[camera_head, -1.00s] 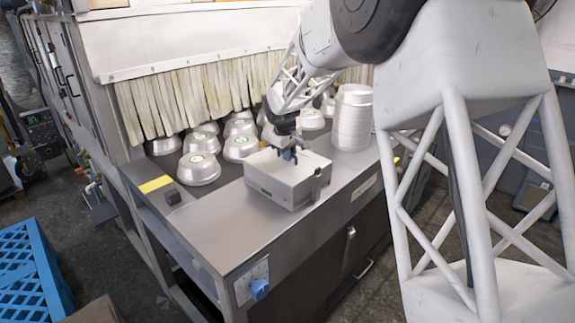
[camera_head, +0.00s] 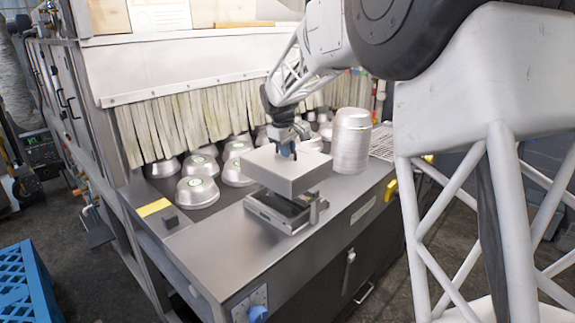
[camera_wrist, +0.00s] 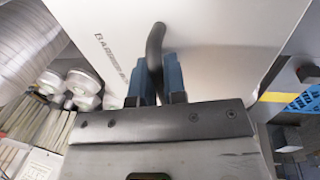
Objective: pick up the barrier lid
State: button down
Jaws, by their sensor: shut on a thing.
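The barrier lid (camera_head: 287,171) is a light grey box-shaped cover. In the head view it hangs level above its dark open base (camera_head: 283,211), with a clear gap between them. My gripper (camera_head: 288,150) is above the lid's top, shut on its handle. In the wrist view the blue fingers (camera_wrist: 155,80) are closed around the dark curved handle (camera_wrist: 155,47), and the lid's white top (camera_wrist: 220,45) with printed lettering fills much of the view. The base's inside is mostly hidden under the lid.
A tall stack of metal pans (camera_head: 351,141) stands right of the lid, close to it. Several upturned pans (camera_head: 198,191) sit to the left and behind, by the strip curtain (camera_head: 190,110). The steel counter's front left (camera_head: 215,245) is clear. A blue crate (camera_head: 28,280) is on the floor.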

notch_tip(320, 180, up, 8)
jog(key=shift+f, duration=0.1)
jog(key=shift+w, duration=0.1)
dwell(0.8)
